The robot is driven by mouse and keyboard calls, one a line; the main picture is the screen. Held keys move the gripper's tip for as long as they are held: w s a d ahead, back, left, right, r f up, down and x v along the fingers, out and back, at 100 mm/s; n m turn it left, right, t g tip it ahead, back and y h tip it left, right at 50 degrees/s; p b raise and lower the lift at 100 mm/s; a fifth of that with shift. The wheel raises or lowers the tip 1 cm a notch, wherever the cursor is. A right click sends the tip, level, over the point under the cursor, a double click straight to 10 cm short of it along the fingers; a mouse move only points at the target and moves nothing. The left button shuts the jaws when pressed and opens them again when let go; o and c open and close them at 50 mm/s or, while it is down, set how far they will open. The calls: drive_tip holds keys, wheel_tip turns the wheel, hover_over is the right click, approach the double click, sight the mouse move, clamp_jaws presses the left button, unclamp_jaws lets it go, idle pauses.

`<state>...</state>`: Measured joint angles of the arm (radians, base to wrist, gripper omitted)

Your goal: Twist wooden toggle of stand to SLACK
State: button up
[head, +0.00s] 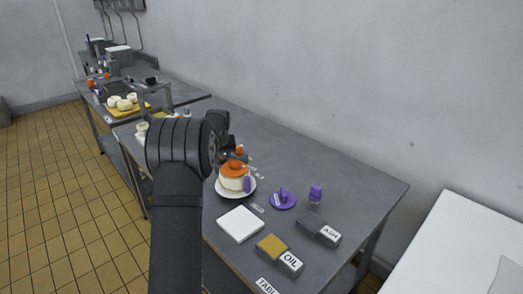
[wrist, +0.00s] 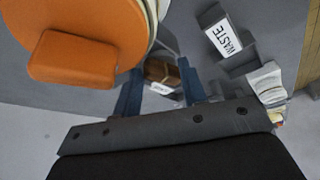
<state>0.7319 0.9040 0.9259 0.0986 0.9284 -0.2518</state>
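The wooden toggle (wrist: 162,71) is a small brown block in the wrist view, with a white label (wrist: 164,88) in front of it whose writing I cannot read. My gripper (wrist: 160,66) is open, its two blue-grey fingers apart with the toggle between or just beyond them. I cannot tell whether either finger touches it. The stand's body is mostly hidden by the gripper. In the head view my arm hides the toggle and most of my gripper.
A round orange lid (wrist: 75,35) with a raised block is close on the left in the wrist view. A grey WASTE tray (wrist: 237,66) is on the right.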

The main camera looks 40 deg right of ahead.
drive_tip(key=v, duration=1.7)
drive_tip(key=w+a+r+n+g+h, duration=0.2)
drive_tip(key=w+a+r+n, duration=0.1)
drive_tip(key=a+r+n, duration=0.3)
drive_tip(key=d+x, duration=0.1)
drive_tip(key=x, duration=0.9)
drive_tip(key=d+v, duration=0.1)
drive_tip(key=v, duration=1)
drive_tip(key=s+d+f+y, duration=0.1)
drive_tip(key=s+d+f, duration=0.1)
drive_tip(key=s, duration=0.9)
drive_tip(key=s+d+f+g+y, duration=0.1)
drive_tip(key=s+f, duration=0.3)
drive_tip(key=s, duration=0.8)
drive_tip(key=shift+d+g, duration=0.3)
drive_tip(key=shift+d, duration=0.35)
